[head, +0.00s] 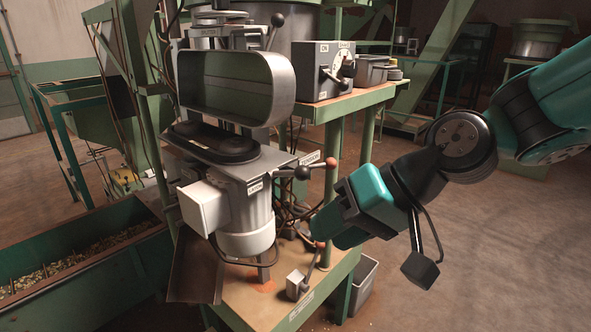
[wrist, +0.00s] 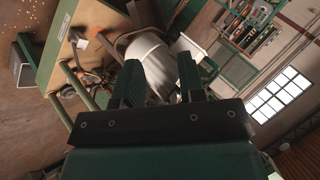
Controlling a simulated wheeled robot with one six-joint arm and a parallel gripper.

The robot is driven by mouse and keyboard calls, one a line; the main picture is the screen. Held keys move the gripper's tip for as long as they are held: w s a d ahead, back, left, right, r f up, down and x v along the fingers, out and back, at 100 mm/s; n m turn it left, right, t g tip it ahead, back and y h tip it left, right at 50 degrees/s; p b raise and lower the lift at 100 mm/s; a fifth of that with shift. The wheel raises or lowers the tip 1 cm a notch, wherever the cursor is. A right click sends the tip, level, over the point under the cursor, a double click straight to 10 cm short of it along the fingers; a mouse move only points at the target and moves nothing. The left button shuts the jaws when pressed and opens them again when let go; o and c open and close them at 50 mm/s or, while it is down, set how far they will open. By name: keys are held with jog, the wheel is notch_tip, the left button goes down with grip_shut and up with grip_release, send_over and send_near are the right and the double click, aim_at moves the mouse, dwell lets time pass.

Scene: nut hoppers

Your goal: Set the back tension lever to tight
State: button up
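Several levers are in the head view, and I cannot read which label marks the back tension lever. A lever with a red ball knob (head: 331,163) sticks out right of the machine's plate, with a black ball knob (head: 302,172) beside it. A lower lever rises from a grey block (head: 296,285) on the bench to a red knob (head: 320,245). A black-knobbed lever (head: 277,19) stands at the top. My gripper (head: 318,228) is near the lower red knob in the picture; contact cannot be told. In the wrist view my gripper (wrist: 160,82) is open, with nothing between its fingers.
A grey motor (head: 246,215) with a white box (head: 204,208) hangs under the belt guard (head: 237,85). A control box (head: 323,70) stands on the green-framed shelf behind. A grey bin (head: 362,282) is beside the bench (head: 270,302). Open floor lies to the right.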

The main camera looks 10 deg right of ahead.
jog(key=w+d+f+m+t+y+b, duration=0.1)
jog(key=w+d+f+m+t+b, duration=0.2)
jog(key=w+d+m+t, duration=0.4)
jog(key=m+t+h, duration=0.2)
jog(key=m+t, duration=0.1)
jog(key=m, duration=0.4)
send_near(315, 167)
jog(key=p+x, duration=0.5)
jog(key=x, duration=0.5)
jog(key=shift+w+a+f, duration=0.1)
jog(key=shift+w+a, duration=0.05)
jog(key=shift+w, duration=0.05)
grip_shut()
